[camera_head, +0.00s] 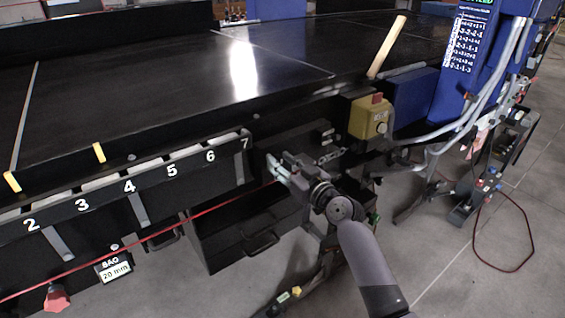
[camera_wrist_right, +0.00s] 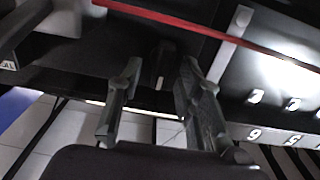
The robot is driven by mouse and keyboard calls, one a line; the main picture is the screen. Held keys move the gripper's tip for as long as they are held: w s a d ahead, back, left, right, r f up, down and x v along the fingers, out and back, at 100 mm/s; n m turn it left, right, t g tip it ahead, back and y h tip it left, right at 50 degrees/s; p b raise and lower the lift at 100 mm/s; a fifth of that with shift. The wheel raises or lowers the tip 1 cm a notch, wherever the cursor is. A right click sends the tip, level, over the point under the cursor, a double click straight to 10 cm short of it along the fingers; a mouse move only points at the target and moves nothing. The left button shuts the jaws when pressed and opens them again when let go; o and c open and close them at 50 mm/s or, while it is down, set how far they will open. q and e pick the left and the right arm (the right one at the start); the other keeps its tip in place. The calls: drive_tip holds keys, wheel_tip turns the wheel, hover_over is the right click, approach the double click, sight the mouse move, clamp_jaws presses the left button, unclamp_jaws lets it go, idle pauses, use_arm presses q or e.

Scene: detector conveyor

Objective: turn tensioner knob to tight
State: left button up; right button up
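My right gripper (camera_head: 283,166) is in front of the black conveyor side, just right of the number 7 end of the numbered rail. In the right wrist view the gripper (camera_wrist_right: 160,72) is open, with one finger on each side of a small dark knob (camera_wrist_right: 161,62) that has a pale mark. The knob appears just beyond the fingertips; I cannot tell whether they touch it. It cannot be made out behind the gripper in the head view, and its setting is unclear. My left gripper is not in view.
A numbered rail (camera_head: 138,188) runs along the conveyor (camera_head: 150,85). A red cord (camera_head: 215,208) passes below it and close by in the right wrist view (camera_wrist_right: 190,22). A yellow control box (camera_head: 369,117), a red knob (camera_head: 57,299) and a black drawer (camera_head: 240,245) are nearby.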

clamp_jaws()
drive_tip(key=shift+m, duration=0.4)
drive_tip(key=shift+w+d+f+m+p, duration=0.1)
drive_tip(key=shift+d+f+m+p, duration=0.1)
drive_tip(key=shift+m, duration=2.65)
drive_tip(key=shift+w+d+f+m+p, duration=0.15)
drive_tip(key=shift+m+p, duration=0.05)
drive_tip(key=shift+m, duration=2.7)
drive_tip(key=shift+w+d+f+m+p, duration=0.1)
drive_tip(key=shift+d+f+m+p, duration=0.1)
drive_tip(key=shift+m, duration=2.65)
unclamp_jaws()
